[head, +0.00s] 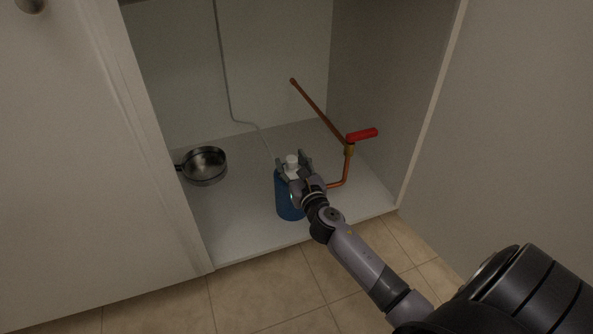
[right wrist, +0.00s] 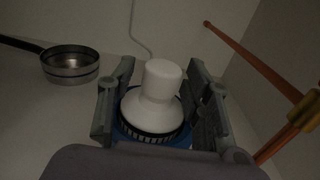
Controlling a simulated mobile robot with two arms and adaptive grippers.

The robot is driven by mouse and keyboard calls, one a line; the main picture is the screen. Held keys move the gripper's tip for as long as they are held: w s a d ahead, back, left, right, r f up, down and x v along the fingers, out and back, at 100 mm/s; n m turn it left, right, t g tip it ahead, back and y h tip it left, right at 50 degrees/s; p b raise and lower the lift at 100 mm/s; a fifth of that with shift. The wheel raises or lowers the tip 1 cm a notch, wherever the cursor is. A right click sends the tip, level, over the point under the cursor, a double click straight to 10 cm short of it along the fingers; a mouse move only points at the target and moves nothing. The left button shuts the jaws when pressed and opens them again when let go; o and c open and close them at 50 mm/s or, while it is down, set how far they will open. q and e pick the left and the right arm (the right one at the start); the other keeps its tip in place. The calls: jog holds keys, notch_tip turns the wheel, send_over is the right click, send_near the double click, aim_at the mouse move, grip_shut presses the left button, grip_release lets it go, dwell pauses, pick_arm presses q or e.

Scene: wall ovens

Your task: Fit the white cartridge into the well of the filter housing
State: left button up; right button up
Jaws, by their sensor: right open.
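The white cartridge (head: 291,161) has a round knob on top and a flared skirt; it also shows in the right wrist view (right wrist: 158,95). It stands about upright at the top of the blue filter housing (head: 289,201), with a dark ribbed band under its skirt. The blue rim shows around the band, but how deep the cartridge sits in the well is hidden. My right gripper (head: 294,163) is open, with one finger on each side of the cartridge and gaps visible beside the knob. My left gripper is not in view.
The housing stands on the white cabinet floor (head: 245,225). A copper pipe with a red-handled valve (head: 361,135) rises close to the right. A metal pan (head: 205,167) lies at the left. The cabinet side wall (head: 385,95) bounds the right; the floor between pan and housing is clear.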

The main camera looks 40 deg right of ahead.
jog(key=v, duration=1.2)
